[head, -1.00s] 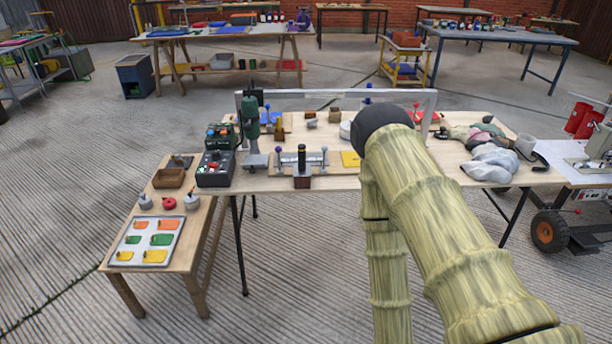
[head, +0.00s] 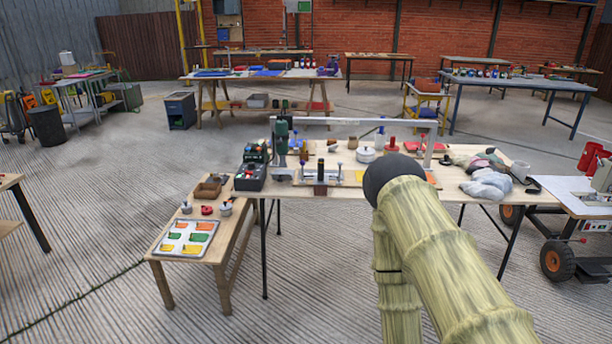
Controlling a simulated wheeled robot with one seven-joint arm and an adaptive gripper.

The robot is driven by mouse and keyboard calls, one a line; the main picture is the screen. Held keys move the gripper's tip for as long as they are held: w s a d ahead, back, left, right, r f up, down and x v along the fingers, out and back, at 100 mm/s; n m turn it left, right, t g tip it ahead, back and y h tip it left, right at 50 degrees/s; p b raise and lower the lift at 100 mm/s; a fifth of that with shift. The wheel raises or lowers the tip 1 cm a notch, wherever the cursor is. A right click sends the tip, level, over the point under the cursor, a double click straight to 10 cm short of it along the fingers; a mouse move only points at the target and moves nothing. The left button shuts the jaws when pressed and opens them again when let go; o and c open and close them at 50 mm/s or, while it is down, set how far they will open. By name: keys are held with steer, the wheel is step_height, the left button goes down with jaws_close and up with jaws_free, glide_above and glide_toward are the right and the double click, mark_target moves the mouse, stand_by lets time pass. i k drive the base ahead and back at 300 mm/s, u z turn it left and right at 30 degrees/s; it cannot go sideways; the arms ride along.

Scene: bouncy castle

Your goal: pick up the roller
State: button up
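I cannot make out a roller for certain among the small items on the main workbench (head: 345,188). A small fixture with a dark upright post (head: 321,172) stands at the bench's front edge, on a wooden block. Behind it are a white round pot (head: 365,154), a small brown piece (head: 352,143) and a red item (head: 391,145). My arm (head: 440,250) rises from the lower right, and its dark rounded joint (head: 391,178) covers part of the bench. My gripper does not show; it is out of view or hidden behind the arm.
A low side table (head: 165,250) with a tray of coloured pieces (head: 186,238) stands at left. A metal frame (head: 350,121) spans the bench. Grey cloth (head: 487,184) lies at its right end. A wheeled cart (head: 575,205) stands at right. Open floor (head: 90,210) lies left.

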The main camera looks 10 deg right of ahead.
mark_target(319, 178)
steer(key=u, duration=0.65)
steer(key=i, duration=1.4)
steer(key=z, duration=0.25)
